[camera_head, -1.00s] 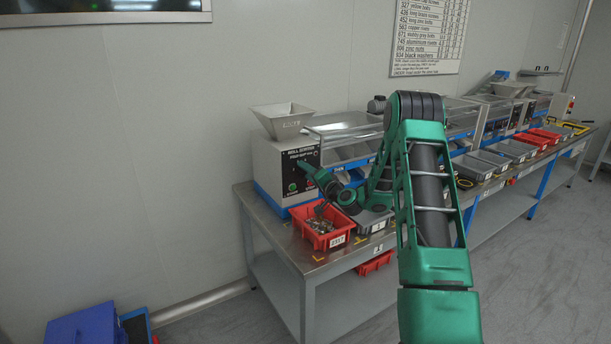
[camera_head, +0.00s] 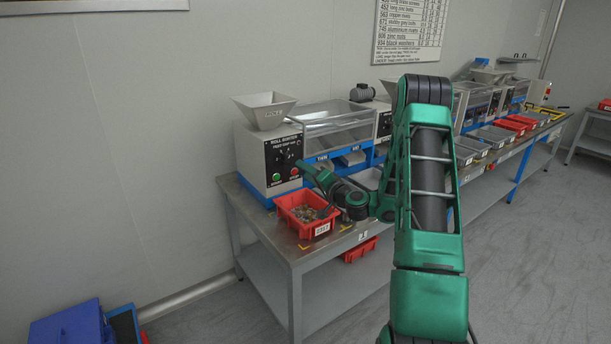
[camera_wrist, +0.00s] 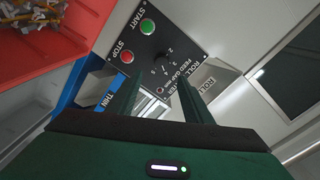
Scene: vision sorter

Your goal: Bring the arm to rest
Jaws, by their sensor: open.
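My green arm (camera_head: 430,240) reaches forward from the lower right over the bench area. My gripper (camera_head: 308,168) is at its end, in front of the roll sorter's control panel (camera_head: 283,163). In the wrist view my gripper (camera_wrist: 160,100) has two dark green fingers spread apart, with nothing between them. Beyond the fingers the panel (camera_wrist: 158,60) shows a green START button, a red STOP button and a dial. I cannot tell whether a fingertip touches the panel.
A red bin (camera_head: 303,222) with mixed small parts sits on the metal bench (camera_head: 290,250), just below my gripper; it also shows in the wrist view (camera_wrist: 55,58). A hopper (camera_head: 263,112) tops the sorter. More machines and trays line the bench to the right. Blue boxes (camera_head: 70,325) stand on the floor.

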